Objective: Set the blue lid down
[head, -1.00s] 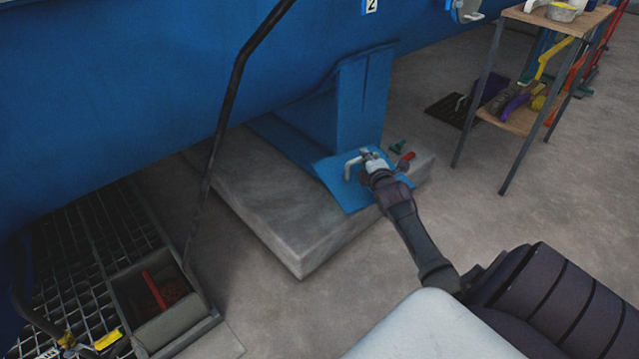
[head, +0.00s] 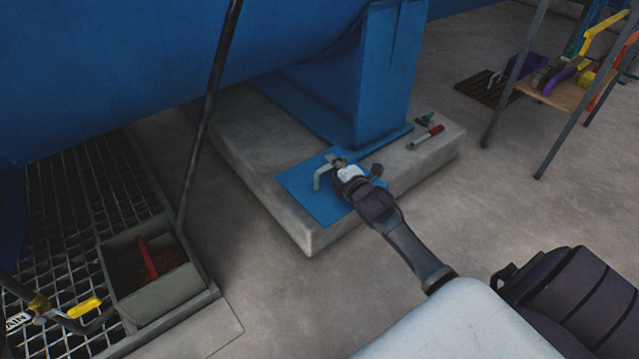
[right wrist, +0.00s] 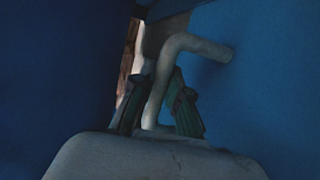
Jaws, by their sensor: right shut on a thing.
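The blue lid (head: 300,184) is a flat plate with a pale bent handle (head: 318,178). In the head view it looks level, on or just above the front of the concrete plinth (head: 285,227); I cannot tell whether it fully touches. My right gripper (head: 338,163) is shut on the lid's handle. In the right wrist view the handle (right wrist: 160,88) runs between the two dark fingers (right wrist: 158,112), with the blue plate (right wrist: 265,80) to the right. The gripper and arm hide part of the lid. My left gripper is not in view.
A blue support foot (head: 385,80) stands on the plinth behind the lid. A red-handled tool (head: 428,137) and a small green item (head: 424,119) lie to the right. A grey box (head: 160,290) sits by the floor grating (head: 75,220). A dark pole (head: 208,115) crosses at left.

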